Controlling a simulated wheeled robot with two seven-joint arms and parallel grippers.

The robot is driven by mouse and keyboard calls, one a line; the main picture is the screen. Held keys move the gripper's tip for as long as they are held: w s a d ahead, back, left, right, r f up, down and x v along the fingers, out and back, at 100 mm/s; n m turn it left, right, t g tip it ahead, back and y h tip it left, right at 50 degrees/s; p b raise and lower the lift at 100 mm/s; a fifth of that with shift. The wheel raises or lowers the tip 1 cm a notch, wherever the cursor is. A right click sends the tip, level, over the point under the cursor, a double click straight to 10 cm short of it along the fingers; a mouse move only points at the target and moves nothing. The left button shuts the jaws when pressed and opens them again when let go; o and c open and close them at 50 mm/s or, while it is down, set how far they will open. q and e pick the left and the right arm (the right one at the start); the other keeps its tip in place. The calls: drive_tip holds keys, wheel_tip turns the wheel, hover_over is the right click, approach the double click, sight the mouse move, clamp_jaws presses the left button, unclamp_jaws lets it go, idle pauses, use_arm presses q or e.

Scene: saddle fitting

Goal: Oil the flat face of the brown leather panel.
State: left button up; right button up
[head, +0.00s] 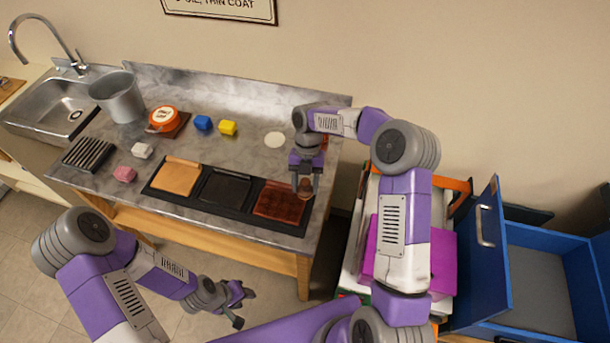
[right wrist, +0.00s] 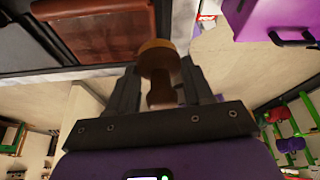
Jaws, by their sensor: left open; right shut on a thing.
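The brown leather panel (head: 278,203) lies flat in the right-hand place of a black tray (head: 235,208). Its face looks reddish and mottled, with a lighter strip along its back edge; it also shows in the right wrist view (right wrist: 115,28). My right gripper (head: 304,187) is shut on a round wooden tool with a short handle (right wrist: 158,62), by the panel's right end. I cannot tell whether the tool touches the panel; its working face is hidden. My left gripper (head: 240,304) is open and empty, low in front of the bench.
A tan panel (head: 175,178) and a black panel (head: 224,188) share the tray. A metal pot (head: 120,98) stands by the sink. An open blue drawer (head: 540,290) is right.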

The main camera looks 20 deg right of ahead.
drive_tip(key=shift+r+p, duration=0.6)
drive_tip(key=shift+r, duration=0.6)
